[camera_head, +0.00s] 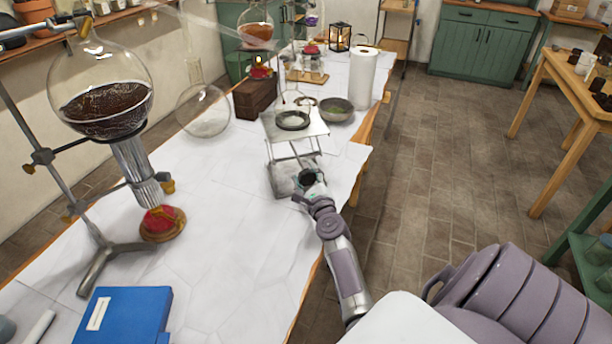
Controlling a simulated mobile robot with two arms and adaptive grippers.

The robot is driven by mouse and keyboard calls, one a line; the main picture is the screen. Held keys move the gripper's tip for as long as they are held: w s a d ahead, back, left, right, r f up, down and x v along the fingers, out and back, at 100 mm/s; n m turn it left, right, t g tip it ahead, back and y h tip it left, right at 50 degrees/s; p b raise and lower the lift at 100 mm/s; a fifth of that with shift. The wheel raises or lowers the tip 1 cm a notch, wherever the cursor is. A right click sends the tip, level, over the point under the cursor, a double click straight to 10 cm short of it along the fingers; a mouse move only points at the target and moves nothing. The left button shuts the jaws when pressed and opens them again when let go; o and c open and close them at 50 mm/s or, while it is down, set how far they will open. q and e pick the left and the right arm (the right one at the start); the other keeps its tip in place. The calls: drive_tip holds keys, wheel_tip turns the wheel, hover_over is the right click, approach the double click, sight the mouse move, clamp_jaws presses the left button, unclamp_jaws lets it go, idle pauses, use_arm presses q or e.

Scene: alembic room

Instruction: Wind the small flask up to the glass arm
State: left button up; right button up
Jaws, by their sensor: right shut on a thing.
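The small flask (293,101) is clear glass with a thin neck. It stands upright on a dark ring on the metal top of a lab jack (310,128), whose crossed legs are partly raised. A faint glass arm (222,36) slopes down from the upper left towards the flask's neck; I cannot tell the gap between them. My right gripper (308,183) is at the jack's near side, low by its base, and shut on what seems to be the jack's knob, which the fingers hide. My left gripper is out of view.
A large round flask of dark liquid (105,108) stands over a burner at left. A clear round flask (203,112), wooden block (255,98), bowl (336,110) and paper roll (362,78) surround the jack. A blue book (124,316) lies in front. The table's right edge is close.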

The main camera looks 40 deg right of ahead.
drive_tip(key=shift+m, duration=1.2)
drive_tip(key=shift+f, duration=0.1)
drive_tip(key=o, duration=1.2)
drive_tip(key=shift+s, duration=0.1)
drive_tip(key=v, duration=1.2)
